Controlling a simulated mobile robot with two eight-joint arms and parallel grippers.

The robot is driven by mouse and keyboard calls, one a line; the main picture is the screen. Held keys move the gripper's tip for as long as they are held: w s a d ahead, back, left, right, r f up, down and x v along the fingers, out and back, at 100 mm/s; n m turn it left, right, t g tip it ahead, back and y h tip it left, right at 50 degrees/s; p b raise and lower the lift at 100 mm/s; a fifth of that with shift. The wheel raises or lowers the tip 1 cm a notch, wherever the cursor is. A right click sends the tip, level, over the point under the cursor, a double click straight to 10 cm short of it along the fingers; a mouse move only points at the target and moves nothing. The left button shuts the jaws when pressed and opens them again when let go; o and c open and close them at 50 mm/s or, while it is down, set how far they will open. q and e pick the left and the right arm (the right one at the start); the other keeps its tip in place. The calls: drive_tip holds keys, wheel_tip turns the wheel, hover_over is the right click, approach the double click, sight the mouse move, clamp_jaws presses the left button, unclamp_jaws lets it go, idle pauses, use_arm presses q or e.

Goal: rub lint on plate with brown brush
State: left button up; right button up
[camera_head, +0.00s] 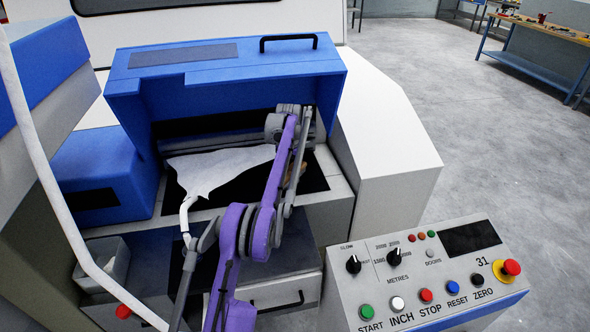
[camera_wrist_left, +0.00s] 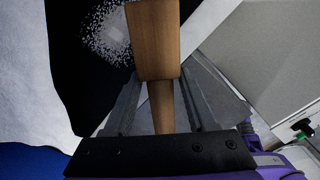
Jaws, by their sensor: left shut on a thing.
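The brown brush (camera_wrist_left: 153,40) is in the left wrist view, its wooden body running up between the fingers of my left gripper (camera_wrist_left: 160,95), which is shut on it. The lint (camera_wrist_left: 108,34) is a speckled white patch on the black plate (camera_wrist_left: 68,70), just left of the brush in that view. In the head view my left arm reaches into the machine's opening over the black plate (camera_head: 312,178). The arm hides most of the brush and the lint there. I cannot tell whether the brush touches the plate. My right gripper is not in view.
A white fibre web (camera_head: 215,168) lies over the plate's left part. The blue hood (camera_head: 225,68) overhangs the opening, with a roller behind. The control panel (camera_head: 430,280) with buttons stands front right. A grey bin (camera_head: 118,262) is at lower left.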

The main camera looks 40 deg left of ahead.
use_arm(q)
drive_tip(key=shift+s+f, duration=0.25)
drive_tip(key=shift+f, duration=0.45)
drive_tip(key=b, duration=0.2)
hover_over(290, 198)
drive_tip(key=shift+s+f, duration=0.1)
drive_tip(key=shift+f, duration=2)
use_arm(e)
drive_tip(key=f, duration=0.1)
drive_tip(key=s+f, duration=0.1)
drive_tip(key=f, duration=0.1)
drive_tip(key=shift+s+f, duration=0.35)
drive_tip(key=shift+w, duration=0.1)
use_arm(q)
drive_tip(key=shift+f+b, duration=0.55)
drive_tip(key=shift+f, duration=0.7)
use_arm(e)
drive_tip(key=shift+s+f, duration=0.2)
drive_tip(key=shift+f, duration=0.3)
